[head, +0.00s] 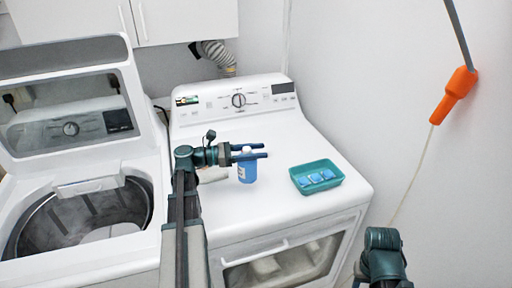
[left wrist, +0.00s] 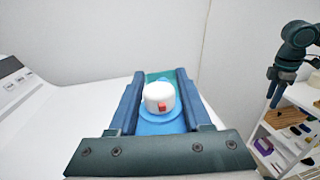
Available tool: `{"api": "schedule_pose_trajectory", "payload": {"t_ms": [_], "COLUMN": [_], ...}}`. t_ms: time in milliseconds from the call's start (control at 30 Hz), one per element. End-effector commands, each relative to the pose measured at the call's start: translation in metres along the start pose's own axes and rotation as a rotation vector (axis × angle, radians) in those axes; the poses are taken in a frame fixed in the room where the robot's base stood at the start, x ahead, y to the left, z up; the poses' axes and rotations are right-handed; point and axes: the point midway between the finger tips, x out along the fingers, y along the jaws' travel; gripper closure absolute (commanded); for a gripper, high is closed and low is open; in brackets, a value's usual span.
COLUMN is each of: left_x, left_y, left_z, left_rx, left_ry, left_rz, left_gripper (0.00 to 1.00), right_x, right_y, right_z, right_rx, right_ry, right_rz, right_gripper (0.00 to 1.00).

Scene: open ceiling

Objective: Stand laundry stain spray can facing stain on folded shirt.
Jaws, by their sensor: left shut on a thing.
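The spray can (head: 246,173) is blue with a white cap and stands upright on or just above the white dryer top. In the left wrist view the can's white cap (left wrist: 158,92) has a small red nozzle that faces the camera. My left gripper (head: 262,151) is shut on the can near its top, with one blue finger on each side. A pale object (head: 212,175) lies partly behind my left arm; I cannot tell whether it is the folded shirt. No stain can be made out. My right arm shows at the lower right, but I cannot make out its gripper.
A teal tray (head: 330,185) with several blue-and-white packets sits right of the can. The dryer top (head: 275,205) is clear around them. The washer (head: 130,235) stands open at left. A shelf (left wrist: 285,140) with small items shows in the left wrist view.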

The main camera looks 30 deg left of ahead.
Motion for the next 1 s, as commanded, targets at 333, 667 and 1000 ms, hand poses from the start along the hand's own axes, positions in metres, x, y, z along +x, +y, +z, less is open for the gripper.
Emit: {"api": "schedule_pose_trajectory", "payload": {"t_ms": [333,667,1000], "left_x": [0.019,0.028,0.031], "left_y": [0.086,0.126,0.138], "left_z": [-0.009,-0.012,-0.029], "left_rx": [0.0,0.0,0.0], "left_ry": [-0.002,-0.002,-0.001], "left_rz": [-0.001,0.0,0.001], "left_gripper": [1.0,1.0,1.0], "right_x": [0.009,0.012,0.029], "right_y": [-0.001,-0.001,-0.003], "right_z": [-0.001,-0.001,-0.002], "right_rx": [0.0,0.0,0.0], "right_ry": [0.0,0.0,0.0], "right_rz": [0.0,0.0,0.0], "right_gripper": [0.5,0.5,0.5]}}
